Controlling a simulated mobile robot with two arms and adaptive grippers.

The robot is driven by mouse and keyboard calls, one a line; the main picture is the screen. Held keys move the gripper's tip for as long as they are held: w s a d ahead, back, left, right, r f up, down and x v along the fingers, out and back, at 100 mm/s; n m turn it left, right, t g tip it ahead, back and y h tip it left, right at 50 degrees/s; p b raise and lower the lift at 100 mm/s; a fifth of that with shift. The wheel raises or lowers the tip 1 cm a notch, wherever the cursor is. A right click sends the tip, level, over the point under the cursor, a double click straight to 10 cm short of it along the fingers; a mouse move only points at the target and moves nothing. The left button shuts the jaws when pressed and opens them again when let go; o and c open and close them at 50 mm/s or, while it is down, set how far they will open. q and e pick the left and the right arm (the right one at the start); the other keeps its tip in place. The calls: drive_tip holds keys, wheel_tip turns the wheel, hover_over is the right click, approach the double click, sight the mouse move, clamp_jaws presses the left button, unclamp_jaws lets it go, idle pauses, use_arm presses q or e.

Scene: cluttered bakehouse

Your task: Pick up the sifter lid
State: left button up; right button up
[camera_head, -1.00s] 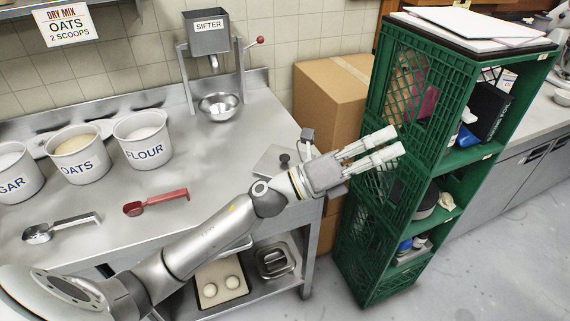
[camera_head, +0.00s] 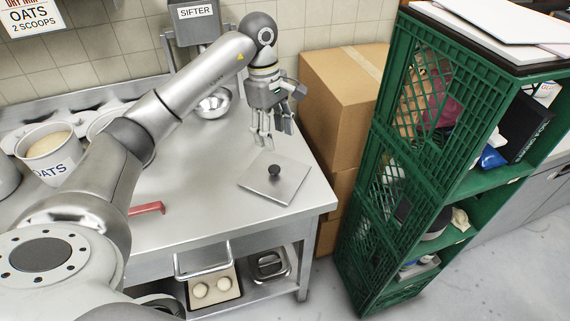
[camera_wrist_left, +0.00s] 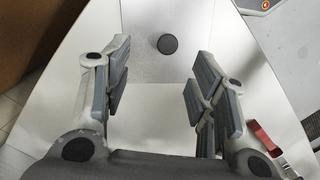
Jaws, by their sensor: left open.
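The sifter lid (camera_head: 282,183) is a flat square metal plate with a dark round knob (camera_head: 274,170). It lies on the steel table near its right front corner. My left gripper (camera_head: 268,140) is open and empty, pointing down above the table just behind the lid. In the left wrist view the lid's knob (camera_wrist_left: 167,44) shows ahead, between the spread fingers (camera_wrist_left: 155,85) and apart from them. The sifter (camera_head: 194,25) stands at the back of the table, partly hidden by my left arm. My right gripper is not in view.
A steel bowl (camera_head: 214,104) sits under the sifter. A red scoop (camera_head: 147,209) and an oats tub (camera_head: 47,150) are on the table at left. Cardboard boxes (camera_head: 340,100) and a green crate shelf (camera_head: 400,200) stand close on the right.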

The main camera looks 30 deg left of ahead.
sight(274, 168)
use_arm(q)
drive_tip(key=f, duration=0.2)
drive_tip(key=s+f+p, duration=0.1)
drive_tip(key=f, duration=0.1)
drive_tip(key=shift+s+d+f, duration=0.15)
drive_tip(key=shift+f, duration=0.4)
wheel_tip(274, 168, down, 4)
drive_tip(key=shift+s+r+p, duration=0.1)
drive_tip(key=shift+p, duration=1.05)
drive_tip(key=shift+d+f, duration=0.1)
drive_tip(key=shift+f, duration=0.55)
drive_tip(key=shift+c, duration=1)
drive_tip(key=c, duration=0.5)
clamp_jaws()
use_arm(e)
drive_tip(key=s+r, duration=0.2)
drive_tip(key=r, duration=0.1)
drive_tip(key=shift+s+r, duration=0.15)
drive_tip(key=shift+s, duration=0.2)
